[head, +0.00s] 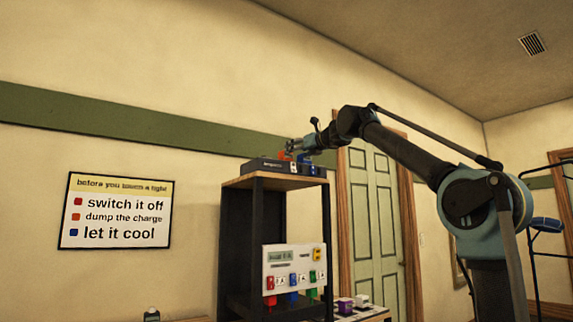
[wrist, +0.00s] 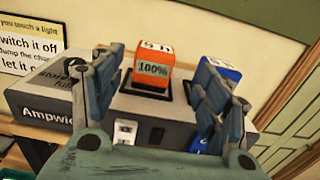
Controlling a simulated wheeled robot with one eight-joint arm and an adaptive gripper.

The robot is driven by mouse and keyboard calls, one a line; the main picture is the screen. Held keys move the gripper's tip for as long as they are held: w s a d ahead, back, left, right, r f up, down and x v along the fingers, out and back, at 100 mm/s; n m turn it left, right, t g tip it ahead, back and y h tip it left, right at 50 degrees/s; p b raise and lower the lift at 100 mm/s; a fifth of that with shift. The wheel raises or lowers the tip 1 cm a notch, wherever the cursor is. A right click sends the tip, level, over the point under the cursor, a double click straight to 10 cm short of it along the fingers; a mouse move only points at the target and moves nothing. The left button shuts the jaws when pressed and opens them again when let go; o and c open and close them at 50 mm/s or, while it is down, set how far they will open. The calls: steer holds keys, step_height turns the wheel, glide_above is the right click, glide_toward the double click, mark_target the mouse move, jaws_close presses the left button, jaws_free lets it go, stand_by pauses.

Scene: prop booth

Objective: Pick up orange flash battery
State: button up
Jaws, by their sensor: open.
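The orange flash battery (wrist: 152,72), marked "100%", stands upright in a slot on top of a dark grey box labelled "Ampwi…" (wrist: 45,107). In the head view the orange battery (head: 282,156) is a small patch on top of the shelf unit, partly hidden by my gripper. My gripper (wrist: 160,80) is open, with one finger left and one finger right of the orange battery in the wrist view. The fingers appear apart from it. In the head view my gripper (head: 297,147) is at the box top. A blue battery (wrist: 222,68) stands right of the orange one, partly behind the right finger.
The box (head: 262,165) sits on a tall black shelf unit (head: 236,235) with a wooden top. A sign (head: 116,211) hangs on the wall. A green door (head: 374,220) stands behind.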

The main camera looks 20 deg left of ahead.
mark_target(286, 159)
steer(key=shift+x, duration=4.25)
steer(key=shift+s+a, duration=0.1)
steer(key=shift+s, duration=0.05)
steer(key=shift+c, duration=0.3)
steer(key=c, duration=1.5)
steer(key=shift+o, duration=0.2)
